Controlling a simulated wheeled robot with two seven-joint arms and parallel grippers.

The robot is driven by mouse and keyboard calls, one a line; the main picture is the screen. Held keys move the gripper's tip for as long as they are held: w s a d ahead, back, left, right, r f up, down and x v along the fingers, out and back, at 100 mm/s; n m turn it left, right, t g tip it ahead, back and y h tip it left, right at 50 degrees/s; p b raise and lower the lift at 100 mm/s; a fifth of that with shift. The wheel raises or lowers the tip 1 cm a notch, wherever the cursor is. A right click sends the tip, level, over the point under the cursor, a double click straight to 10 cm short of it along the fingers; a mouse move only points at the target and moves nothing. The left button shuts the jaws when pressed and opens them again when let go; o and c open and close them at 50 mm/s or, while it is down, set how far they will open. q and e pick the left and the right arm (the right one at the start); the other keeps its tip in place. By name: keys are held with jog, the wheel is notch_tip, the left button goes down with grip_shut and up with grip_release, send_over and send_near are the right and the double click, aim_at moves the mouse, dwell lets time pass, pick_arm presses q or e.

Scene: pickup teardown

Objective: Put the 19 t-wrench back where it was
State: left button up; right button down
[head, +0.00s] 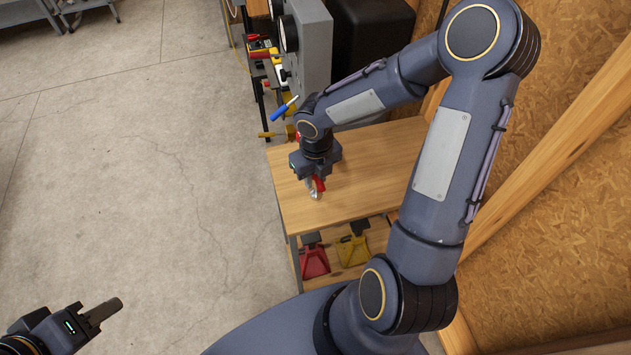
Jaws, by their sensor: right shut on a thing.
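My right gripper (313,183) points down over the wooden bench top, near its left edge. It is shut on a tool with a red part and a shiny metal end (316,194), which I take to be the 19 t-wrench. My gripper hides much of the tool, and I cannot tell whether its lower end touches the wood. My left gripper (106,311) is at the lower left over the concrete floor, far from the bench. Its fingers are seen edge-on, so their opening does not show.
The wooden bench (370,165) is mostly bare. A red jack stand (314,262) and a yellow one (353,248) are on its lower shelf. Behind it, a blue-handled tool (284,109) and a grey machine (312,45) stand close to my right arm. The floor at left is open.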

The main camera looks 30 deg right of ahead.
aim_at(316, 193)
jog(key=shift+w+d+f, duration=0.2)
jog(key=shift+w+f, duration=0.2)
jog(key=shift+f, duration=1.75)
jog(key=c, duration=1.1)
grip_release()
jog(key=shift+c, duration=0.2)
